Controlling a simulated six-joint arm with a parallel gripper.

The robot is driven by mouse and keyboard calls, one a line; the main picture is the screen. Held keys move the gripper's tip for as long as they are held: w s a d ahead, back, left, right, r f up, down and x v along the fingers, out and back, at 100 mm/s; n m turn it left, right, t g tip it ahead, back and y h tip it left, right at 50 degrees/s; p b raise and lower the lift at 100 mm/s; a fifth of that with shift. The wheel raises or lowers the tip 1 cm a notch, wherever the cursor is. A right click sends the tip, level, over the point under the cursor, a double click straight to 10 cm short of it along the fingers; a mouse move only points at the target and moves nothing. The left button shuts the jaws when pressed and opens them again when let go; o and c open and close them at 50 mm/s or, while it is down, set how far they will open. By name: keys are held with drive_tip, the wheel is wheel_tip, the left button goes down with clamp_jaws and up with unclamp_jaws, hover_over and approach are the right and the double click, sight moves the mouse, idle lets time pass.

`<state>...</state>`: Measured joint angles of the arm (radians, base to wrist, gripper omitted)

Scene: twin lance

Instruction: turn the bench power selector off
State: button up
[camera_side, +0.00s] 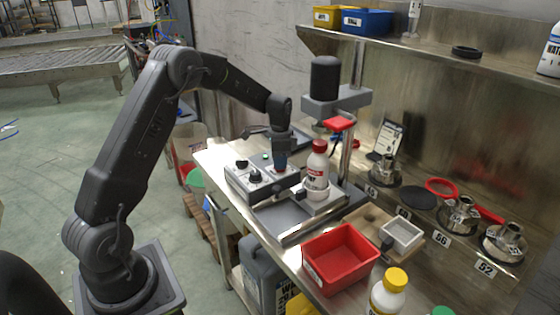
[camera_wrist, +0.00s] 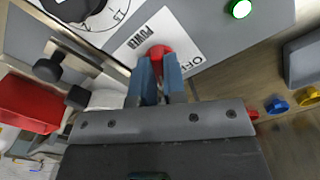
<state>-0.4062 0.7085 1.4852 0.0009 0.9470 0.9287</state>
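The red power selector (camera_wrist: 158,51) sits on a white plate marked POWER, with OFF printed to its right in the wrist view. My gripper (camera_wrist: 158,66) has its two blue fingers close together at the selector, one on each side, and appears shut on it. The fingers hide most of the selector, so its exact angle cannot be told. In the side view my gripper (camera_side: 280,165) points down onto the grey control box (camera_side: 245,186). A green lamp (camera_wrist: 240,8) is lit on the box; it also shows in the side view (camera_side: 266,156).
A black dial (camera_wrist: 75,8) is beside the power plate. A red-capped white bottle (camera_side: 317,172) stands on the rig just right of my gripper, below a black cylinder on an overhanging arm (camera_side: 335,98). A red bin (camera_side: 340,258) is in front.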

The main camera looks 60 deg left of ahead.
clamp_jaws()
drive_tip(key=shift+n, duration=0.4)
drive_tip(key=n, duration=0.4)
drive_tip(key=shift+n, duration=0.4)
drive_tip(key=n, duration=0.6)
drive_tip(key=shift+n, duration=0.3)
drive_tip(key=o, duration=0.6)
unclamp_jaws()
drive_tip(key=shift+c, duration=0.2)
wheel_tip(320, 180, up, 14)
